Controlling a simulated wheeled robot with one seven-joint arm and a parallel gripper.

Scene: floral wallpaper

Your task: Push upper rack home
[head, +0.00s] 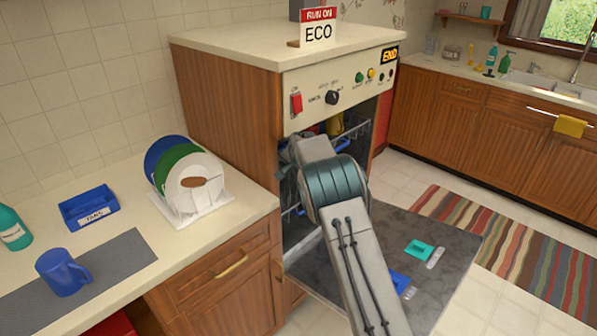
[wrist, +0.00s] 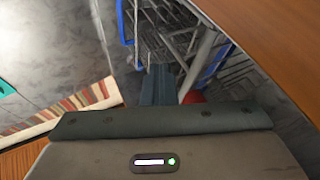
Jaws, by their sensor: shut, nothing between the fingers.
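The dishwasher (head: 340,82) stands open, with its dark door (head: 440,240) folded down. The upper rack (head: 352,134) shows as pale wires inside the opening, below the control panel; my arm hides much of it. In the wrist view, grey rack wires (wrist: 178,18) with blue edges lie just beyond my gripper (wrist: 158,72). Its dark fingers are together and hold nothing. They point at the wires; I cannot tell whether they touch. In the head view my gripper is mostly hidden behind my own wrist at the opening's left side.
A teal piece (head: 419,249) and a blue piece (head: 399,281) are on the lowered door. The wooden side panel (wrist: 265,35) is close at right in the wrist view. A counter at left holds a plate rack (head: 205,208), a blue tray (head: 89,206) and a blue mug (head: 62,272).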

